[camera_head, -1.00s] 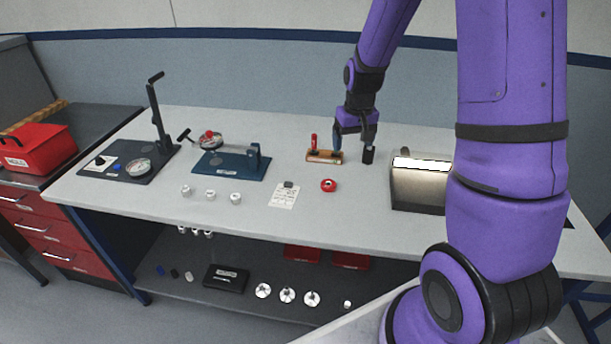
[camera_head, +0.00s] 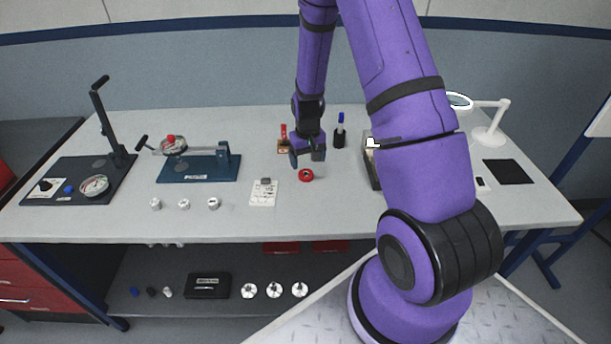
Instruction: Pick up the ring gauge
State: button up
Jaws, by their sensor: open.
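A small red ring with a dark centre (camera_head: 306,175), which looks like the ring gauge, lies on the light grey bench top near the middle. My gripper (camera_head: 307,157) points down just behind and above the ring in the picture. Its jaws are open, with nothing seen between them. The height of the fingertips above the bench is hard to tell.
A wooden block with a red plug (camera_head: 283,146) stands behind my gripper, partly hidden. A black cup with a blue marker (camera_head: 339,134) stands close on the right. The bench in front of the ring is clear.

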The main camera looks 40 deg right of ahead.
aim_at(306, 170)
jog(key=shift+a+f, duration=0.15)
jog(key=shift+f, duration=1.15)
jog(key=shift+a+f, duration=0.1)
jog(key=shift+f, duration=1.2)
jog(key=c, duration=1.1)
jog(key=shift+r, duration=0.2)
